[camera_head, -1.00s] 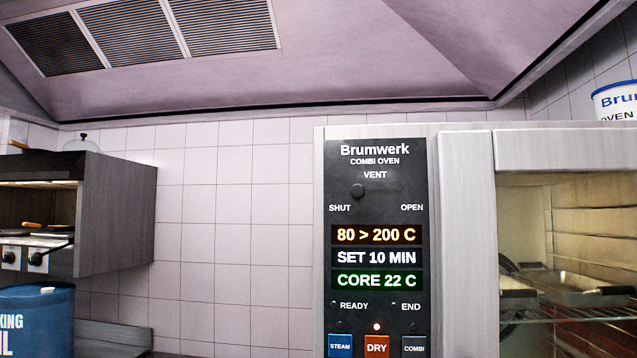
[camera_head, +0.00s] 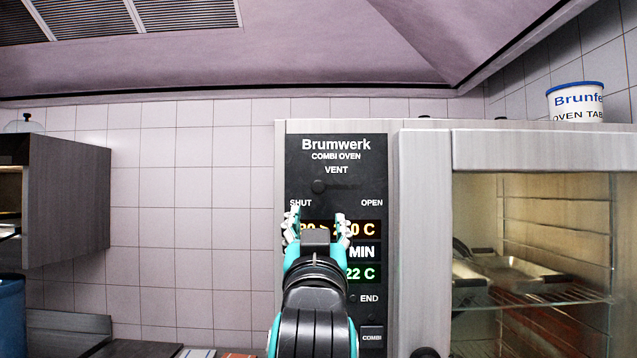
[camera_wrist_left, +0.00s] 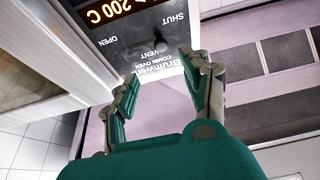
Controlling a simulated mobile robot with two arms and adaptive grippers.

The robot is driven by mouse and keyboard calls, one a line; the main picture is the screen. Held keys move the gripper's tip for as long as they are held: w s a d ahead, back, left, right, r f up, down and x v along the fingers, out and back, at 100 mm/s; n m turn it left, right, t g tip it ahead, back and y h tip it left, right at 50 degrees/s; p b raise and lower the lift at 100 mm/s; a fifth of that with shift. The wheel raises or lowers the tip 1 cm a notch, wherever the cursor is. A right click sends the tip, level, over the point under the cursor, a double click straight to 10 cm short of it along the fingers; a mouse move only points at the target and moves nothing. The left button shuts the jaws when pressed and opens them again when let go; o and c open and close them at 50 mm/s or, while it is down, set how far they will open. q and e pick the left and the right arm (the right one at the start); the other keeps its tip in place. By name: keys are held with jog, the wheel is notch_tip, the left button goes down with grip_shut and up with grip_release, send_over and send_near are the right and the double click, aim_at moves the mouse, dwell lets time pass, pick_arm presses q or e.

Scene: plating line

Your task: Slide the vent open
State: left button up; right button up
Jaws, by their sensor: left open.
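The vent slider knob (camera_head: 319,186) is a small dark round knob on the black control panel (camera_head: 375,146) of the combi oven, under the word VENT. It sits toward the SHUT side of its slot, left of OPEN. My left gripper (camera_head: 318,222) is open and empty in front of the panel, a little below the knob in the head view, covering part of the display. In the left wrist view, the knob (camera_wrist_left: 157,38) shows as a dark shape beyond the open fingers (camera_wrist_left: 157,75), with the panel upside down. Any gap to the panel is hard to judge. My right gripper is not in view.
The oven's glass door (camera_head: 540,260) with racks and trays is to the right. A white tub (camera_head: 575,104) with a blue rim stands on top of the oven. A grey cabinet (camera_head: 68,200) is at the left. Tiled wall is clear between them.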

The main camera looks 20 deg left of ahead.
aim_at(318, 189)
pick_arm(q)
jog(key=p+x, duration=0.6)
jog(key=x, duration=0.7)
jog(key=shift+a+r+p, duration=0.15)
jog(key=shift+r+p, duration=0.05)
jog(key=shift+p, duration=0.1)
jog(key=shift+w+a+r, duration=0.1)
jog(key=shift+w+a, duration=0.05)
jog(key=shift+w, duration=0.3)
grip_shut()
